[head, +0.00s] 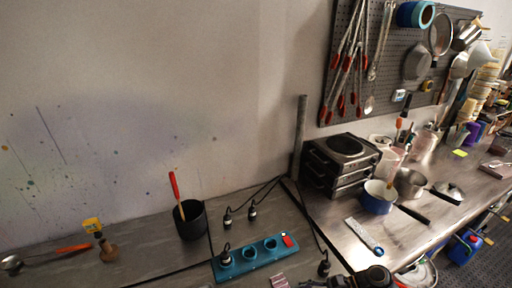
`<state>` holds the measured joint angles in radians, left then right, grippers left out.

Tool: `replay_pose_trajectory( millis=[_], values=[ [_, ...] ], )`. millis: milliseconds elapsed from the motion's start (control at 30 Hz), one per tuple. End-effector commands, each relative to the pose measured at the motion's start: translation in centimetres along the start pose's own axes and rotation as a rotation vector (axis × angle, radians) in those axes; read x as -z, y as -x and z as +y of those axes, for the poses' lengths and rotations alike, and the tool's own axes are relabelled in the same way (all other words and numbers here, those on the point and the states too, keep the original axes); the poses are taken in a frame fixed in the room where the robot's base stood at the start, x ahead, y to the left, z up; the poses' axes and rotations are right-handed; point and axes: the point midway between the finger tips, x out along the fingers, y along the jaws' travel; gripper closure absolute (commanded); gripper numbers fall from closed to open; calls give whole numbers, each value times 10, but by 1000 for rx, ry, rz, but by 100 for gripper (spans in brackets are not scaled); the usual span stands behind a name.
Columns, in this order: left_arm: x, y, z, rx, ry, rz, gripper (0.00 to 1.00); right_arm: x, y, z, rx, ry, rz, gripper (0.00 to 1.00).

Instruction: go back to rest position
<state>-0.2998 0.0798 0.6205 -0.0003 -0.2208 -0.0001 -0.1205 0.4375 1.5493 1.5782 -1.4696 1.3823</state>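A dark mechanical shape at the bottom edge, right of centre, looks like part of my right gripper (345,282). It is cut off by the frame, and I cannot make out whether its fingers are apart or together. I see nothing held in it. My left gripper is not in view. A teal power strip (250,257) with black plugs lies on the bench to the left of the dark shape.
A black pot (190,221) holds a red-handled tool. A stacked hotplate (339,163) stands by the wall, with a blue-and-white pot (378,198) and a steel pot (409,184) to its right. Black cables cross the bench. Its left part has bare space.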

Motion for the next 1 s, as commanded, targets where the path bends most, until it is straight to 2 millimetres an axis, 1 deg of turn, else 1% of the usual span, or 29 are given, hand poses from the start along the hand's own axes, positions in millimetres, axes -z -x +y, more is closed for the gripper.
replay_pose_trajectory(
  millis=[33,67,100,167,200,300,400,600,667,867,900,1000],
  values=[
    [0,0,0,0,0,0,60,2,-10,12,-29,98,49,41],
    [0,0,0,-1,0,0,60,4,-15,21,-52,183,95,41],
    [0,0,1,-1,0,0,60,8,-22,32,-89,317,163,41],
    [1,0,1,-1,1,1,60,14,-28,48,-153,538,278,41],
    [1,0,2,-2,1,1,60,17,-28,55,-199,677,354,41],
    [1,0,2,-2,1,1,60,21,-19,64,-305,956,518,41],
    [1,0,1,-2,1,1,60,20,-4,68,-402,1152,650,41],
    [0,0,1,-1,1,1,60,12,34,70,-580,1403,862,41],
    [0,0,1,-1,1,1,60,8,45,70,-633,1455,917,41],
    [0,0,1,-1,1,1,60,-9,90,74,-825,1579,1091,41],
    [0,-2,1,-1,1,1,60,0,90,73,-847,1582,1097,41],
    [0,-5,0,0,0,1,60,32,78,68,-850,1571,1086,41]
  ],
)
